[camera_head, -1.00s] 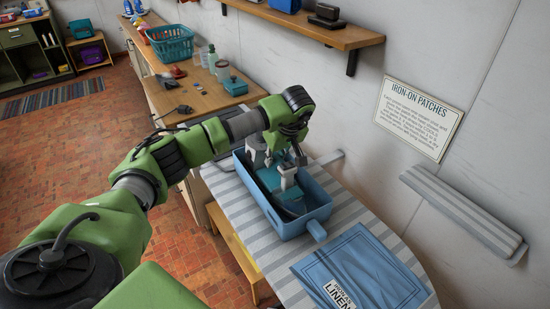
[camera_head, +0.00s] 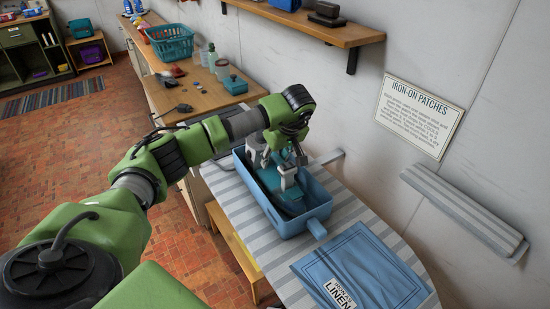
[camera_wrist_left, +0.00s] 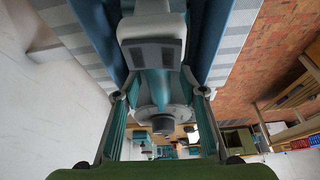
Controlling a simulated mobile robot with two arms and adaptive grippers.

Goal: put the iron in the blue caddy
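The blue caddy (camera_head: 305,222) stands on the striped ironing board. The iron (camera_head: 289,179), teal with pale grey parts, is inside the caddy, with its lower part between the caddy walls. My left gripper (camera_head: 283,147) is over the caddy, at the top of the iron and partly hiding it. In the left wrist view the two fingers of this gripper (camera_wrist_left: 161,97) stand wide apart on either side of the iron (camera_wrist_left: 152,52), with gaps showing beside it. The caddy walls (camera_wrist_left: 207,40) flank the iron there. My right gripper is not in view.
A folded blue linen cloth (camera_head: 362,272) lies on the board's near end. The ironing board (camera_head: 228,195) has little free room beside the caddy. The wall with a sign (camera_head: 420,115) and a padded sleeve board (camera_head: 465,210) is to the right. A wooden counter (camera_head: 205,92) holds a teal basket.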

